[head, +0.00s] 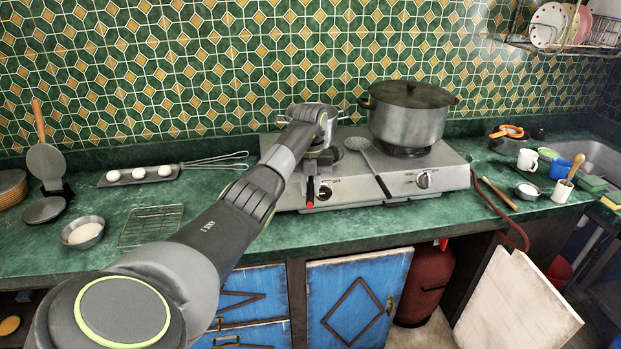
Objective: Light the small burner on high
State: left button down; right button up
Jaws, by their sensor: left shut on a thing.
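The steel gas hotplate (350,198) stands on the green counter, with a left knob (324,192) and a right knob (424,180) on its front panel. A large lidded pot (407,122) stands on the right burner (404,151). No flame is visible. My right gripper is not in view.
A slotted ladle (366,153) lies across the hotplate, its handle over the front edge. Left are a wire rack (150,226), a small bowl (83,232) and an egg tray (120,180). Mugs (527,160) stand right. A red gas cylinder (426,285) is below the counter.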

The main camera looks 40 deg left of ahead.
aim_at(309, 201)
pick_arm(q)
jog(key=s+d+p, duration=0.1)
jog(key=s+p, duration=0.1)
jog(key=s+d+r+p, duration=0.1)
jog(key=s+d+p, duration=0.1)
jog(key=p, duration=0.1)
jog(key=s+d+p, duration=0.1)
jog(key=s+p, duration=0.1)
jog(key=p, duration=0.1)
jog(key=shift+s+d+r, duration=0.15)
jog(key=shift+d+r, duration=0.05)
jog(key=shift+d, duration=0.2)
jog(key=s+d+p, duration=0.4)
jog(key=s+p, duration=0.1)
jog(key=s, duration=0.1)
jog(key=shift+d, duration=0.4)
